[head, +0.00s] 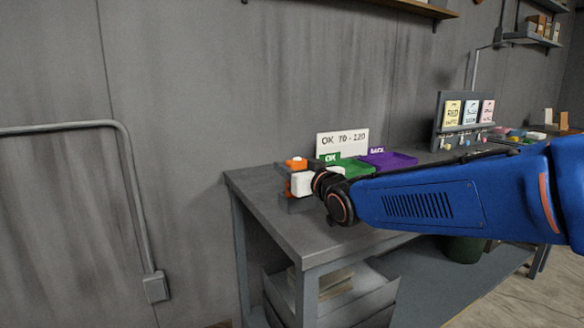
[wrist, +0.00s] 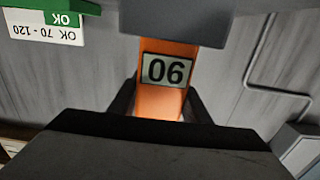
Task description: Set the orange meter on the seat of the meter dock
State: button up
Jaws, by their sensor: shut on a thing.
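The orange meter (wrist: 163,105) is between the two dark fingers of my gripper (wrist: 162,100), which is shut on it. Its display appears as "06" in the upside-down wrist view. In the head view, orange parts of the meter (head: 296,163) show above and left of my pale gripper (head: 303,184), at the table's near left corner. A grey block, apparently the meter dock (head: 297,205), shows low beside it. In the wrist view a grey block (wrist: 185,20) covers one end of the meter. Whether the meter touches the seat is hidden.
The grey table (head: 262,212) carries a green OK tray (head: 352,166), a purple tray (head: 390,160) and a white "OK 70 - 120" sign (head: 342,141) behind. A rack with cards (head: 465,118) stands farther right. My blue arm crosses above the table.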

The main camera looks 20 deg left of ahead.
jog(key=shift+f, duration=0.1)
jog(key=o, duration=1.2)
jog(key=shift+s+d, duration=0.1)
jog(key=v, duration=1.7)
jog(key=d+f+m+h, duration=0.3)
jog(key=d+f+h, duration=0.25)
jog(key=d, duration=0.85)
jog(key=d+f+m+h, duration=0.35)
jog(key=d+f, duration=0.35)
jog(key=d, duration=0.7)
jog(key=s+d+f+m+g+h, duration=0.1)
jog(key=s+d+f+g, duration=0.1)
jog(key=s+d+f, duration=0.2)
jog(key=s+d+f+m+g+h, duration=0.1)
jog(key=s+d+f, duration=0.3)
jog(key=s, duration=0.5)
jog(key=s+d+f+m+g+h, duration=0.1)
jog(key=s+d+f+g+h, duration=0.1)
jog(key=s+d, duration=0.5)
jog(key=shift+s+d+f+m+g+h, duration=0.15)
jog(key=shift+d+f+g, duration=0.2)
jog(key=shift+f, duration=0.25)
jog(key=shift+s+d+f+m+g+h, duration=0.15)
jog(key=shift+d+f+g, duration=0.1)
jog(key=shift+f+g, duration=0.3)
